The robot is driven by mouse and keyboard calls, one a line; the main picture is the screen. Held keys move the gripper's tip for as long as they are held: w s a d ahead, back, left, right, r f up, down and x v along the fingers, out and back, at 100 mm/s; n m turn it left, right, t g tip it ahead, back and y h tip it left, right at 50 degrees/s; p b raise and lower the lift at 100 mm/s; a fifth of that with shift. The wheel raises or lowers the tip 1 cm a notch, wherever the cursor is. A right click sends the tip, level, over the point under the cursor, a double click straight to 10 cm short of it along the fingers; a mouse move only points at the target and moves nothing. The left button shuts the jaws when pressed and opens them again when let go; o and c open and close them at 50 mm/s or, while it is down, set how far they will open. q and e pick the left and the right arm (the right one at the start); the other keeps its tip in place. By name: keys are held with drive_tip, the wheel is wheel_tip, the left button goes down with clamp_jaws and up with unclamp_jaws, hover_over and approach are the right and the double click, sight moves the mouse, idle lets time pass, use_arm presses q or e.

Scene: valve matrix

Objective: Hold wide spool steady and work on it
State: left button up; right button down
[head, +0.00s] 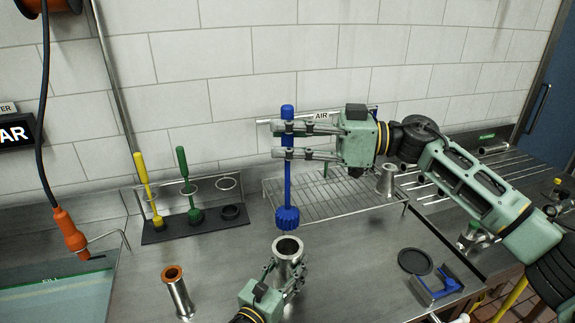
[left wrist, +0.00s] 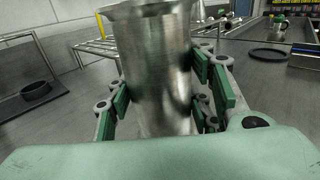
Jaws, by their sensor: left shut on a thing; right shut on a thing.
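The wide spool (head: 288,246) is a shiny metal cylinder with a flared rim, standing upright on the steel counter. My left gripper (head: 283,277) is shut around its body; the left wrist view shows the spool (left wrist: 158,75) between the green finger pads. My right gripper (head: 288,141) is shut on the handle of a blue brush (head: 287,190). The brush hangs upright, its ribbed head just above the spool's open mouth and apart from it.
A rack (head: 166,233) at the left holds a yellow brush (head: 143,178) and a green brush (head: 184,170), with one empty place. A narrower spool (head: 178,296) stands front left.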

idle(0.4)
use_arm(q)
drive_tip(key=o, duration=1.6)
drive_tip(key=shift+o, duration=0.2)
drive_tip(key=shift+s, duration=0.1)
drive_tip(key=v, duration=1.1)
drive_tip(key=shift+s+a, duration=0.2)
drive_tip(key=shift+s, duration=0.15)
